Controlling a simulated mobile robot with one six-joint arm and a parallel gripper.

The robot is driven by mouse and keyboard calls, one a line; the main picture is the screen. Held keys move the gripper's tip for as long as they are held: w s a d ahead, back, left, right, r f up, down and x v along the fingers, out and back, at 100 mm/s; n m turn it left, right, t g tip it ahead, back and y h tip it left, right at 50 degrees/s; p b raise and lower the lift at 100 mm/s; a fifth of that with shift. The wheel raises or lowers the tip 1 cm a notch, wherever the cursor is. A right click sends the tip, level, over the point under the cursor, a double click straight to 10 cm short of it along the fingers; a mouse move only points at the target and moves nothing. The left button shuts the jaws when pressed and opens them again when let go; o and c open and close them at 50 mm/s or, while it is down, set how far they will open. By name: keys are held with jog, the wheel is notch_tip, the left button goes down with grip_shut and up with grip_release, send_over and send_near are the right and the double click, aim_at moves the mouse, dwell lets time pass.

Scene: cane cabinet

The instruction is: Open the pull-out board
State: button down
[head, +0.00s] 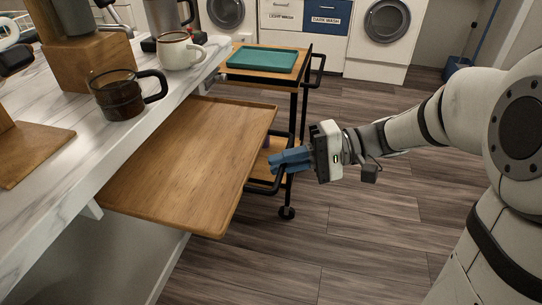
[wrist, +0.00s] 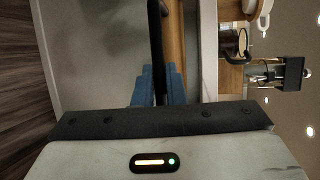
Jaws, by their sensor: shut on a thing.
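The pull-out board (head: 195,150) is a flat wooden panel with a low rim. It sticks far out from under the white marble counter, and nothing lies on it. A black bar handle (wrist: 155,35) runs along its front edge. My gripper (head: 274,162) has blue fingers and comes from the right. In the wrist view, my gripper (wrist: 158,85) is shut around the handle, with one finger on each side of the bar. The wooden edge of the board (wrist: 176,35) lies just right of the handle there. The fingers hide part of the handle.
A wooden trolley (head: 262,77) with a black frame and a teal tray (head: 263,60) stands just behind the board. A brown glass mug (head: 118,95) and a white mug (head: 178,52) stand near the counter edge. The floor (head: 345,235) in front is clear.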

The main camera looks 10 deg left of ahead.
dwell(0.3)
jog(key=c, duration=1.5)
grip_release()
jog(key=shift+w, duration=0.15)
jog(key=p+v, duration=0.1)
jog(key=v, duration=0.6)
jog(key=shift+d+p, duration=0.35)
jog(key=shift+p, duration=0.05)
jog(key=shift+w, duration=0.1)
